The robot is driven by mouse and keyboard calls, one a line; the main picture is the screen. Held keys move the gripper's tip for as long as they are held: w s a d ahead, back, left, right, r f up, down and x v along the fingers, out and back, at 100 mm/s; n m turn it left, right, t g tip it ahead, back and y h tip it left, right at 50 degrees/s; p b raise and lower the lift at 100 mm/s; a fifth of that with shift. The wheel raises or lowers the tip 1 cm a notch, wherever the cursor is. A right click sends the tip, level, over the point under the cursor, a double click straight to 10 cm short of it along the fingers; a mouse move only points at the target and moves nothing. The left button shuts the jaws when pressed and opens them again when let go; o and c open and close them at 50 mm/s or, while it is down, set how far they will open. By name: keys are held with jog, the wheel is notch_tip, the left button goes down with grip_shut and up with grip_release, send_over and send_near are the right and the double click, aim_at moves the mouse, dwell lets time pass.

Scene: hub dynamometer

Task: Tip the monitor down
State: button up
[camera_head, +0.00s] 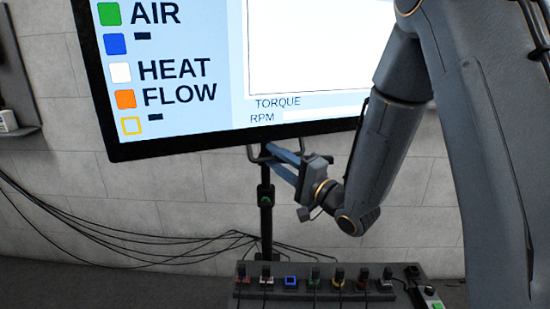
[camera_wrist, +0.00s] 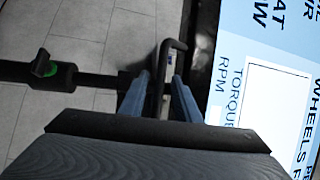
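The monitor (camera_head: 275,125) is a large black-framed screen at the top of the head view, tilted in the picture. Its screen also shows at the right of the wrist view (camera_wrist: 235,100). A dark bar handle (camera_head: 252,155) hangs under its lower edge, and it stands between my fingers in the wrist view (camera_wrist: 170,47). My gripper (camera_head: 272,156) is open, with its two blue fingers (camera_wrist: 160,95) on either side of the handle. A gap shows beside the handle; whether one finger touches it I cannot tell.
A dark stand post (camera_head: 266,215) with a green knob (camera_wrist: 42,68) is below the monitor, close to my gripper. A bench panel (camera_head: 320,290) with several plugs stands below. Black cables (camera_head: 120,235) run along the grey wall at left.

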jog(key=shift+w+a, duration=0.15)
jog(key=shift+c, duration=0.4)
grip_shut()
jog(key=w+b, duration=0.1)
jog(key=w+a+b, duration=0.1)
jog(key=w+y+b, duration=0.1)
jog(key=shift+w+a+n+t, duration=0.25)
jog(key=shift+w+n+t, duration=0.1)
jog(key=shift+n+t, duration=0.05)
